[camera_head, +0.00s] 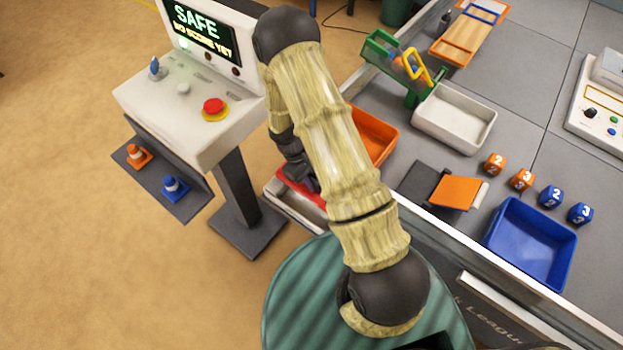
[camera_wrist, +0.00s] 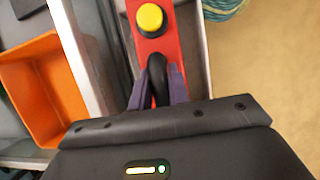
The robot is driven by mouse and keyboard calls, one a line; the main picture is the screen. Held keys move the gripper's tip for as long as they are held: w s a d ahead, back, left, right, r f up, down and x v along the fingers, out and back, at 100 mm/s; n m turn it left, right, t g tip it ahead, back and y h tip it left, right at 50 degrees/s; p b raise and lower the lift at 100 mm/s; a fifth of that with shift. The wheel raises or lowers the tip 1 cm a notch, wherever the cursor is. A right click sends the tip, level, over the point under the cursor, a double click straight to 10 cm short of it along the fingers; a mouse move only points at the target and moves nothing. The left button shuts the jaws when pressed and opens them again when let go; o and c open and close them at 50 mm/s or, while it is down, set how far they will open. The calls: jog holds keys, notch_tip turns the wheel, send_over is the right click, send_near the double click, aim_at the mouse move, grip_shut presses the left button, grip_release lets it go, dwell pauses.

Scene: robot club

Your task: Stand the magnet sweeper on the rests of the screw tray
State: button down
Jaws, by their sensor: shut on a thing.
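The magnet sweeper (camera_wrist: 145,50) is a red bar with a yellow knob on a black collar and a black handle. In the head view its red body (camera_head: 293,180) shows in part beside my arm. My gripper (camera_wrist: 158,92) is shut on the black handle, one finger on each side. The screw tray (camera_head: 283,201) is a pale, shallow tray outside the table's edge, partly hidden by my arm. In the wrist view its wall (camera_wrist: 204,60) shows at the right of the sweeper. The sweeper is over the tray; I cannot tell whether it touches the rests.
An orange bin (camera_head: 378,135) stands on the table beside the rail. A control console (camera_head: 190,105) with a red button stands at the left. A white bin (camera_head: 455,118), a blue bin (camera_head: 530,240) and several numbered cubes are further right on the table.

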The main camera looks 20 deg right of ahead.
jog(key=shift+s+f, duration=0.1)
jog(key=shift+s, duration=0.05)
jog(key=shift+s+f, duration=0.1)
jog(key=shift+s, duration=0.2)
jog(key=c, duration=1.3)
grip_release()
jog(key=shift+o, duration=0.2)
jog(key=v, duration=1.7)
jog(key=shift+w+b, duration=0.2)
jog(key=shift+b, duration=0.2)
jog(key=shift+s+a, duration=0.1)
